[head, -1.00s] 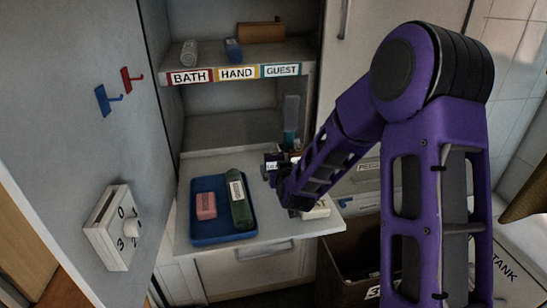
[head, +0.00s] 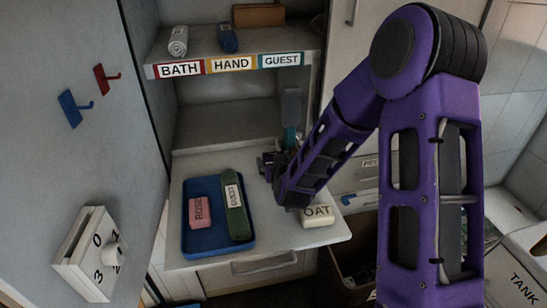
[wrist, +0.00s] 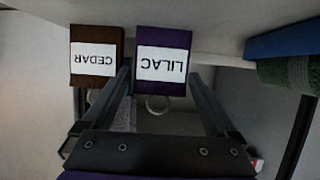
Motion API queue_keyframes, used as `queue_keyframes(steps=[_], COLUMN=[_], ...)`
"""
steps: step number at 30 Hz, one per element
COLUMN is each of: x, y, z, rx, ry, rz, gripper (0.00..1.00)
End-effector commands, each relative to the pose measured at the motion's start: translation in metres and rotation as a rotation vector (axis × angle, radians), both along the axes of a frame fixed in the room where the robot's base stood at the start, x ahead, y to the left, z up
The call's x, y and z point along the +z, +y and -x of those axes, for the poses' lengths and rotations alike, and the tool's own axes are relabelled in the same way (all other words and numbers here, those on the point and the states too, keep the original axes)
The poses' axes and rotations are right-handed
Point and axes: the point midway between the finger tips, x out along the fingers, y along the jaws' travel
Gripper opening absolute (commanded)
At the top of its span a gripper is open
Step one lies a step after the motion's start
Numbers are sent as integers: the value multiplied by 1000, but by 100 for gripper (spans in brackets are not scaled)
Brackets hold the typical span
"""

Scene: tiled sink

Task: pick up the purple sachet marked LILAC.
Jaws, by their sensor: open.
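The purple sachet marked LILAC (wrist: 162,60) shows upside down in the wrist view, its white label facing the camera. A brown sachet marked CEDAR (wrist: 97,57) stands close to its left there. My gripper (wrist: 160,78) is open. Its two fingers reach up to either side of the LILAC sachet's lower part, the left one at the narrow gap between the sachets. I cannot tell whether either finger touches. In the head view my gripper (head: 268,165) is over the back of the lower shelf, and the LILAC sachet cannot be made out there.
A blue tray (head: 188,246) holds a pink ROSE bar (head: 199,213) and a rolled green GUEST towel (head: 236,207). A cream OAT bar (head: 317,216) lies by the shelf's right front. A teal-and-grey upright object (head: 290,115) stands behind my gripper. The label shelf (head: 232,64) is above.

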Motion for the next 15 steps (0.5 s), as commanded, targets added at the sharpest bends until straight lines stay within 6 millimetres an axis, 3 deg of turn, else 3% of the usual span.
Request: queue_keyframes(steps=[8, 15], x=[0, 0], y=[0, 0], z=[0, 0], rx=[0, 0], ry=[0, 0], rz=[0, 0], gripper=[91, 48])
